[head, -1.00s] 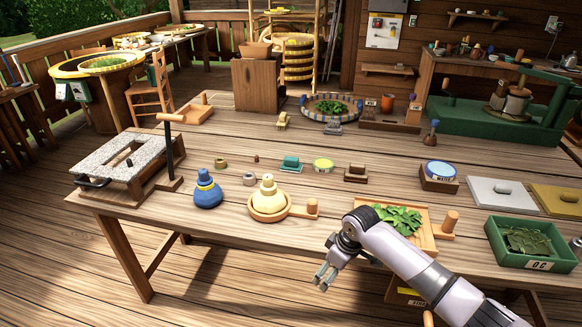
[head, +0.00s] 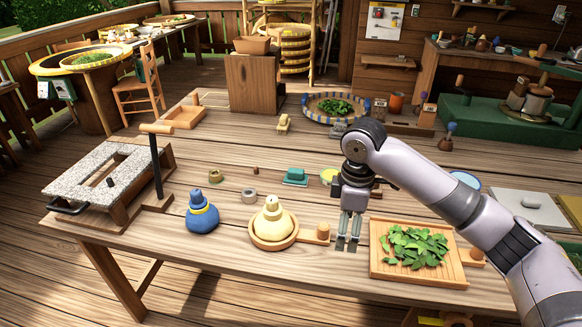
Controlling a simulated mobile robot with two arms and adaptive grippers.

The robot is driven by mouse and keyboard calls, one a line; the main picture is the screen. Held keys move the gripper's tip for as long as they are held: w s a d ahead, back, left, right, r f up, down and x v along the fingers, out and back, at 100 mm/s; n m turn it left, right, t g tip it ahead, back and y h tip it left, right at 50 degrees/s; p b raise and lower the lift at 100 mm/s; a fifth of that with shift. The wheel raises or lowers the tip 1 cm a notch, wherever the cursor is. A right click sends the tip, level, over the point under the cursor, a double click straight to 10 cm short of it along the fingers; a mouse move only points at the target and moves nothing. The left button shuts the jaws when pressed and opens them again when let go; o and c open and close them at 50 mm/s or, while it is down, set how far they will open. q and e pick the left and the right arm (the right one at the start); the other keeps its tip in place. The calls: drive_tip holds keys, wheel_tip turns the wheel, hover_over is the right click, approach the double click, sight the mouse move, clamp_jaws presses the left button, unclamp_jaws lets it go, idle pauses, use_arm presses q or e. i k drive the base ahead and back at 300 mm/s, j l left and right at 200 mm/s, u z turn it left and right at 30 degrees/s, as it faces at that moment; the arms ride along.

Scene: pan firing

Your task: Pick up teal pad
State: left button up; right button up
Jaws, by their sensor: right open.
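The teal pad (head: 296,177) lies on the wooden table (head: 330,275), right of the small grey ring and behind the cream pot. It is a small teal block with a raised grip on top. My right gripper (head: 347,246) hangs pointing down over the table, in front of and to the right of the pad and apart from it. Its fingers are open with nothing between them. My left gripper is not in view.
A cream pot (head: 271,222) in a wooden pan and a blue pot (head: 202,213) stand in front of the pad. A leaf tray (head: 376,262) lies right of my gripper.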

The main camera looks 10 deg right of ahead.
sight(295, 177)
drive_tip(key=i, duration=1.4)
